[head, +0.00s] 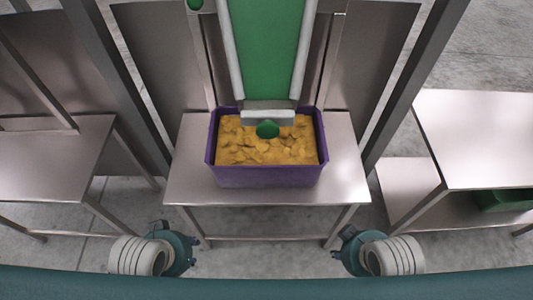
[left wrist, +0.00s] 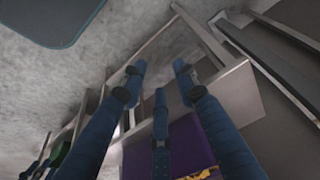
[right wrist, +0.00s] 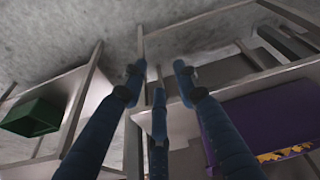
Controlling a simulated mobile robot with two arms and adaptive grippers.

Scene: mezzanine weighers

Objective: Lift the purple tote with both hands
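The purple tote (head: 268,176) sits upright on a small metal table (head: 345,180), filled with yellow-orange chip-like pieces. The lower end of a chute overhangs its back edge. Part of the tote also shows in the left wrist view (left wrist: 195,145) and the right wrist view (right wrist: 265,122). My left gripper (head: 176,250) is in front of the table, below and left of the tote. My right gripper (head: 350,250) mirrors it on the right. Both are apart from the tote. In the wrist views, the left fingers (left wrist: 160,82) and right fingers (right wrist: 160,82) are spread and empty.
A green conveyor chute (head: 267,50) with pale side rails comes down behind the tote. Metal tables stand at left (head: 50,160) and right (head: 480,130). A green bin (head: 505,199) sits on the right table's lower shelf. Grey uprights flank the middle table.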

